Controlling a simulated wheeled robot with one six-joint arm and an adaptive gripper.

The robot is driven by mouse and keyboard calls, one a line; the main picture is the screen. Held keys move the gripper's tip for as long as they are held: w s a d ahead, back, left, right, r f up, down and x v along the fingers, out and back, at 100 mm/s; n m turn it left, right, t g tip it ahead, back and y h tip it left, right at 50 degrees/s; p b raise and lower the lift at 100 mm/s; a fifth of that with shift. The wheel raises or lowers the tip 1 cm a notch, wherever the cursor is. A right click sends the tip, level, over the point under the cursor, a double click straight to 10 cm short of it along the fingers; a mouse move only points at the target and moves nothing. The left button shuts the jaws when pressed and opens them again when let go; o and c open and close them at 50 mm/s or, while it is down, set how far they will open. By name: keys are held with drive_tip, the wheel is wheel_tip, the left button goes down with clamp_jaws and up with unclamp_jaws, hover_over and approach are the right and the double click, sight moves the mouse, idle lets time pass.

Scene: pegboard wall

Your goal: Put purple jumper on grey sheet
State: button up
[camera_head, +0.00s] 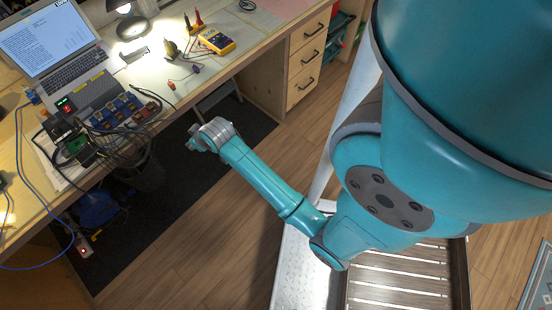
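A small purple piece (196,69), perhaps the purple jumper, lies on the wooden desk near the front edge, below the yellow multimeter. It is too small to make out its shape. I cannot single out a grey sheet for certain. A pale sheet (62,181) lies partly under the circuit boards at the desk's left. My gripper (191,144) is at the end of my teal arm, out past the desk's front edge and apart from the purple piece. Its fingers are small and dark here, and I cannot see whether they are open.
A laptop (48,45), a lamp (131,27), a yellow multimeter (216,40) and a small red piece (171,86) are on the desk. Wired boards (120,110) crowd its left. Drawers (306,55) stand right of the knee space. A dark mat (190,215) covers the floor below.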

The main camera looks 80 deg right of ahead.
drive_tip(key=s+a+n+t, duration=0.2)
drive_tip(key=s+a+t, duration=0.1)
drive_tip(key=s+a, duration=1.35)
drive_tip(key=s+a+r+n+t+y, duration=0.1)
drive_tip(key=s+a+r+t, duration=0.1)
drive_tip(key=s+a+r, duration=0.2)
drive_tip(key=s+a+r+n+t+y, duration=0.1)
drive_tip(key=s+a+r+t+y, duration=0.1)
drive_tip(key=s+r, duration=0.9)
drive_tip(key=shift+s+a+r, duration=0.25)
drive_tip(key=shift+a+r, duration=0.4)
drive_tip(key=shift+a, duration=0.2)
drive_tip(key=shift+d, duration=0.1)
